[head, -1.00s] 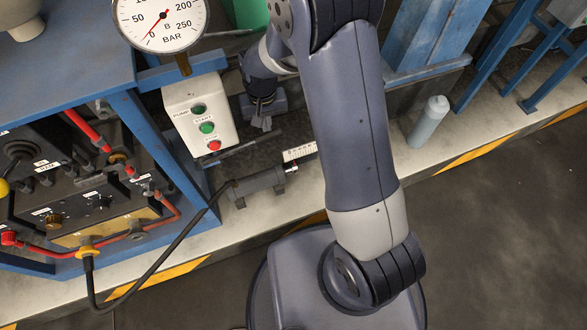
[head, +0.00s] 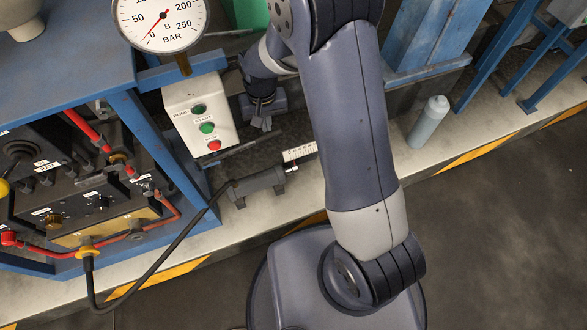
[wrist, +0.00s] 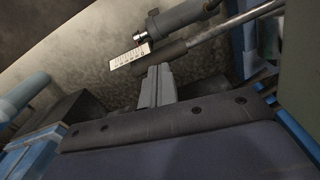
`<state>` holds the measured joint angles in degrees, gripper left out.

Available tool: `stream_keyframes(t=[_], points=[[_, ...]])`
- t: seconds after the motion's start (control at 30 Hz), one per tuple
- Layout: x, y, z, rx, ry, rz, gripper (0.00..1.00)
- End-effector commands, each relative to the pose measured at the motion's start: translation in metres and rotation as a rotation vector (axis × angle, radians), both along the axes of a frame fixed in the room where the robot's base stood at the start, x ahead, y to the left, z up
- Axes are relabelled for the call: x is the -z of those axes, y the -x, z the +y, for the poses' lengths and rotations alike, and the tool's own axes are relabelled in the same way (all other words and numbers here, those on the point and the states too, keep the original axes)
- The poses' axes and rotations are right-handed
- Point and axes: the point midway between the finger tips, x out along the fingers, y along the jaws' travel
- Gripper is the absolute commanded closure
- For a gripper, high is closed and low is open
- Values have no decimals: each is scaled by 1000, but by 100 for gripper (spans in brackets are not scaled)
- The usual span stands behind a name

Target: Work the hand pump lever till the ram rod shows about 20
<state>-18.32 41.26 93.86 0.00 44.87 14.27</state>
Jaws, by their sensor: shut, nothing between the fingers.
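The pump lever shows in the wrist view as a bare metal rod with a dark grip (wrist: 170,54) at its end. My gripper (wrist: 158,72) is shut and empty, with its fingertips right at the grip; I cannot tell whether they touch it. In the head view my gripper (head: 262,118) is small and partly hidden by my arm, and the lever is hard to make out. The grey ram cylinder (head: 258,187) lies on the ledge with a short bright rod at its right end. A white scale (head: 300,152) stands beside the rod and also shows in the wrist view (wrist: 130,61); its numbers are unreadable.
A white pump box (head: 200,115) with green and red buttons stands left of my gripper. A pressure gauge (head: 160,20) has its needle near 0. A black hose (head: 150,270) runs to the cylinder. A grey bottle (head: 428,122) stands at right on the ledge.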

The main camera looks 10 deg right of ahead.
Motion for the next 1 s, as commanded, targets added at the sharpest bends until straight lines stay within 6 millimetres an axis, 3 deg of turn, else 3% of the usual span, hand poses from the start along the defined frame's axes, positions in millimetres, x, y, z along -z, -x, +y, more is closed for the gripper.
stream_keyframes(t=[0.77,1.0], points=[[27,0,0,0,0,0,100],[46,0,0,0,0,1,100]])
